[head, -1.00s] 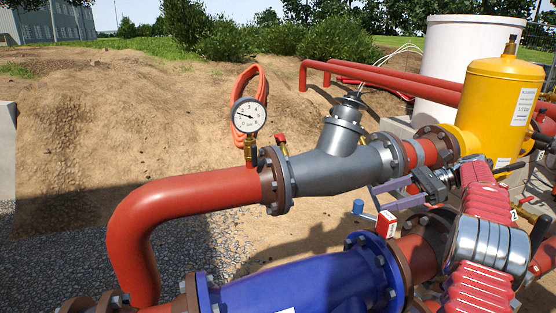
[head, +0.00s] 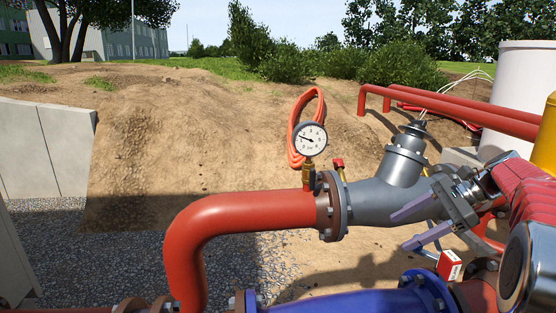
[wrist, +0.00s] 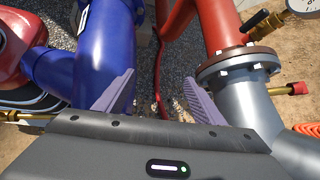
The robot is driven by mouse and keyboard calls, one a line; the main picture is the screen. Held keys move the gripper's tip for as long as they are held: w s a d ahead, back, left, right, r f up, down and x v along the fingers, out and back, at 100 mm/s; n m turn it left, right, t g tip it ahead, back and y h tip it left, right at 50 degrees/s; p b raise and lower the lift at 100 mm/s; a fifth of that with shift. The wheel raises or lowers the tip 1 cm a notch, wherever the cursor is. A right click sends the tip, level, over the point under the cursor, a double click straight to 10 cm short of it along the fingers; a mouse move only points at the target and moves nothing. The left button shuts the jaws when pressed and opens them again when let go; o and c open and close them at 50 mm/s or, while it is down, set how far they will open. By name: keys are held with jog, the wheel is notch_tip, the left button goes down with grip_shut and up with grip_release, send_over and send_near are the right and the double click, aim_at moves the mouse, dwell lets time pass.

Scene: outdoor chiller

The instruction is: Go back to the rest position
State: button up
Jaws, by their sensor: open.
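My gripper (head: 401,231) is open, with two purple fingers pointing left and nothing between them. In the head view it appears in front of the grey valve body (head: 375,203), above the blue pipe fitting (head: 345,303). In the wrist view my gripper (wrist: 160,82) has its fingers apart over the gap between the blue pipe (wrist: 103,45) and the flanged pipe run (wrist: 238,68). I cannot tell how far the fingers are from the pipes. My red ribbed arm reaches in from the right edge.
A red pipe (head: 235,210) bends down at the left of the valve. A pressure gauge (head: 311,139) stands on it, with an orange hose loop behind. A yellow tank (head: 546,145) and white tank (head: 520,75) stand right. Concrete walls (head: 45,150) stand left; gravel lies below.

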jog(key=s+a+f+n+h, duration=0.1)
jog(key=s+a+n+h, duration=0.35)
jog(key=s+a, duration=0.45)
jog(key=s+a+f+n+h, duration=0.1)
jog(key=s+a+n+h, duration=0.2)
jog(key=s+a+n, duration=0.55)
jog(key=s+d+f+n+t+h, duration=0.1)
jog(key=s+f+n+t+h, duration=0.1)
jog(key=s, duration=0.9)
jog(key=shift+d+f+n+t, duration=0.15)
jog(key=shift+f+n+t, duration=0.45)
jog(key=shift+f+n, duration=0.9)
jog(key=shift+f+m, duration=0.35)
jog(key=shift+m, duration=0.05)
jog(key=shift+c, duration=0.4)
